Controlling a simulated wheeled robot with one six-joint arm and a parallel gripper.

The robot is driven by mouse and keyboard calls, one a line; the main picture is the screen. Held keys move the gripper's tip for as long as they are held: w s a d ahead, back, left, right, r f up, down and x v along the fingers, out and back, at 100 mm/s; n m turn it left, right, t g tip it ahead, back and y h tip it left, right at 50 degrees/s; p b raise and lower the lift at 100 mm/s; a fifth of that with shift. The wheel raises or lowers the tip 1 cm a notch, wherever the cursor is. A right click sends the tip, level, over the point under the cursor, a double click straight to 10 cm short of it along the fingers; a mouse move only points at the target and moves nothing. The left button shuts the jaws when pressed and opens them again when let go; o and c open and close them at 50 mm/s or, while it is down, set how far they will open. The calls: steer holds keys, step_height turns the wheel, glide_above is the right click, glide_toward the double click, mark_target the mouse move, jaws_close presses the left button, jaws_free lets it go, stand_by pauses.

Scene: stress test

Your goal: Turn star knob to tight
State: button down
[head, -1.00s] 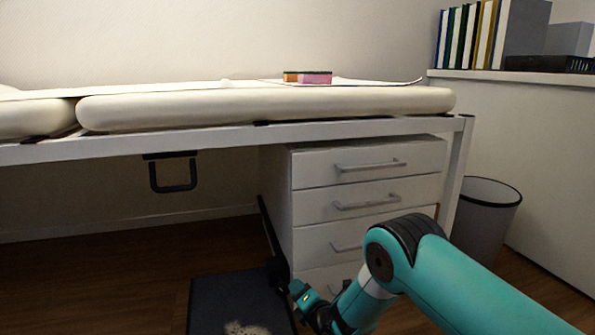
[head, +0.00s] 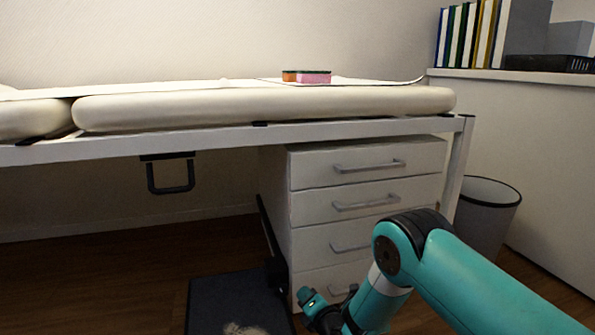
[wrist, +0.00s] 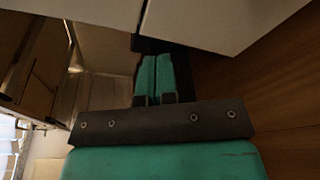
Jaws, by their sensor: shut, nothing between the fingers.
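A dark knob (head: 277,272) sits low beside the drawer cabinet, at the lower end of a slanted black bar (head: 264,222). It looks like the star knob, but its lobes and any marking are too small and dark to read. My gripper (head: 308,298) is just right of the knob and a little lower, apart from it in the head view. In the wrist view my teal fingers (wrist: 158,72) are together with nothing between them. A dark shape (wrist: 148,44) lies beyond the fingertips; I cannot tell whether it is the knob.
The white drawer cabinet (head: 365,212) stands close behind my gripper, under the padded couch (head: 265,108). A dark mat (head: 235,300) with a pale patch lies on the floor. A black handle (head: 171,178) hangs under the couch frame. A grey bin (head: 485,215) stands at right.

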steer(key=shift+s+d+r+b, duration=0.1)
steer(key=shift+s+d+b, duration=0.05)
steer(key=shift+s+b, duration=1.95)
